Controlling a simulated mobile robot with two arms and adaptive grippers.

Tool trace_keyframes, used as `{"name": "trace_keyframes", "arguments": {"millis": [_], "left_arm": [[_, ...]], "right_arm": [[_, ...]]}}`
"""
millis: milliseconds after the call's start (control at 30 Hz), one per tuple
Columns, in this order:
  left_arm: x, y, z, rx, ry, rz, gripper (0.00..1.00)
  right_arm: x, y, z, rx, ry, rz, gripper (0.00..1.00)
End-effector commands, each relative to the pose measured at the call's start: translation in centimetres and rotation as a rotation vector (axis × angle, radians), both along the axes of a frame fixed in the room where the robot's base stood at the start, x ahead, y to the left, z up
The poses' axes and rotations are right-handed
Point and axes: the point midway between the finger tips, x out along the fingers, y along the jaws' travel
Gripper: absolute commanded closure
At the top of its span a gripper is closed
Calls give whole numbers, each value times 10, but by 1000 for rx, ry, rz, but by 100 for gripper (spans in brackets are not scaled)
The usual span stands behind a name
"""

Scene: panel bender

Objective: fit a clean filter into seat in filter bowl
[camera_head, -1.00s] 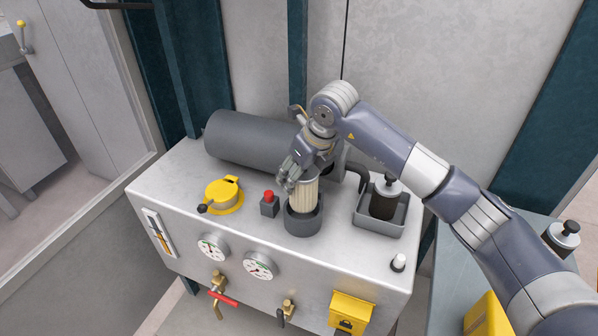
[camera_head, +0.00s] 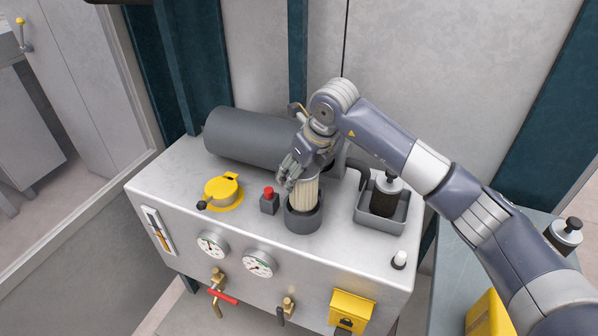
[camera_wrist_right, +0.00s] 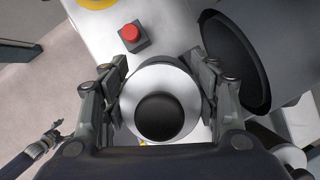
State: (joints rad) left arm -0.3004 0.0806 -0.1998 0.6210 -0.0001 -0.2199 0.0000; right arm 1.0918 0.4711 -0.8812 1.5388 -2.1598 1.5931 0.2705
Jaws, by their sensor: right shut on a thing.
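A clean filter (camera_head: 304,194) with a pale pleated body stands upright in the mouth of the dark grey filter bowl (camera_head: 303,221). Its lower end is inside the bowl, so I cannot see whether it touches the seat. My right gripper (camera_head: 294,178) is shut on the filter's top from above. In the right wrist view, my right gripper's fingers (camera_wrist_right: 163,95) sit on both sides of the filter's round light end cap with a black knob (camera_wrist_right: 159,117).
A grey tray (camera_head: 397,222) holding a dark filter (camera_head: 385,195) stands right of the bowl. A red button (camera_head: 268,192) and a yellow cap (camera_head: 223,190) are to the left. A dark cylinder (camera_head: 250,138) lies behind. Another dark filter (camera_head: 566,234) stands at far right.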

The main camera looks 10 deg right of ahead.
Motion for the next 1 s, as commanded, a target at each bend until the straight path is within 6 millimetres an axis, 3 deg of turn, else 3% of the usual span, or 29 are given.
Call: {"name": "trace_keyframes", "arguments": {"millis": [1000], "left_arm": [[0,-1,-32,-1,0,0,24]], "right_arm": [[0,0,-37,1,-2,0,74]]}}
